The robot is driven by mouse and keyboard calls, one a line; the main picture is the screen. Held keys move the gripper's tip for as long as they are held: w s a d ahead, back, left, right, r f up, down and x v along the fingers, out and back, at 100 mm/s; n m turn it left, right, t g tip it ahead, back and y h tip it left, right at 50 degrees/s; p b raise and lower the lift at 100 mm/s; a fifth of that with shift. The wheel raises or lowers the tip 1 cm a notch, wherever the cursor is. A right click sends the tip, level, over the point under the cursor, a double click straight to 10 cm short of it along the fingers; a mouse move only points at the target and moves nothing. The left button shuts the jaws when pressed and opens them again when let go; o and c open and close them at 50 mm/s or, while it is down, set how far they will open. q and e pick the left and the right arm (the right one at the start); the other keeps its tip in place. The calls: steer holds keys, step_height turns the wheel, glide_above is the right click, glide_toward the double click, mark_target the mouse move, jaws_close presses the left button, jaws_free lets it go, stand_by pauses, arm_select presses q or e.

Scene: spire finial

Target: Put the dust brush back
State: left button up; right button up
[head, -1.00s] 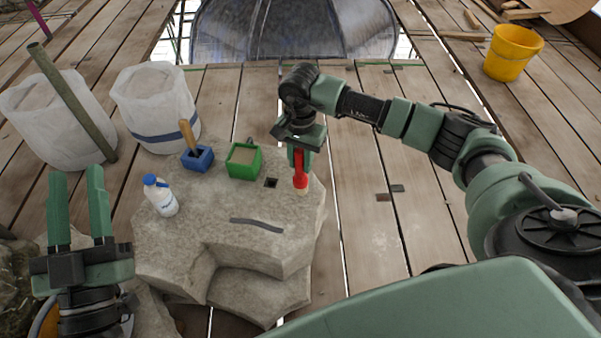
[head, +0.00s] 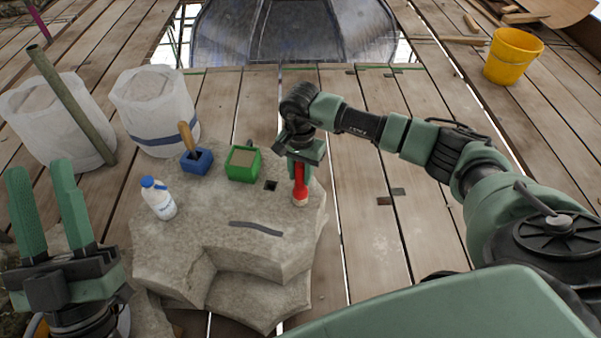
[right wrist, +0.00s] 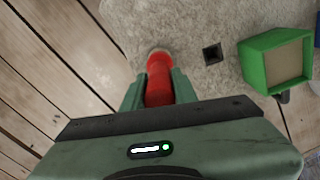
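The dust brush (head: 299,188) is red with a pale tip. It points down over the right part of the stone block (head: 190,230); I cannot tell whether its tip touches the stone. My right gripper (head: 301,172) is shut on its red body, which also shows between the fingers in the right wrist view (right wrist: 159,82). A small dark square hole (head: 270,185) in the stone lies just left of the brush; the right wrist view shows it too (right wrist: 212,54). My left gripper (head: 42,185) is open and empty, left of the stone.
On the stone stand a green box (head: 242,165) of sandy material, a blue box (head: 197,161) with a wooden-handled tool, and a white bottle (head: 158,198). A dark curved strip (head: 257,228) lies in front. White sacks (head: 153,105) stand behind left; a yellow bucket (head: 512,57) stands far right.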

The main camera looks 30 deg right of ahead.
steer(key=o, duration=0.3)
steer(key=shift+r, duration=0.1)
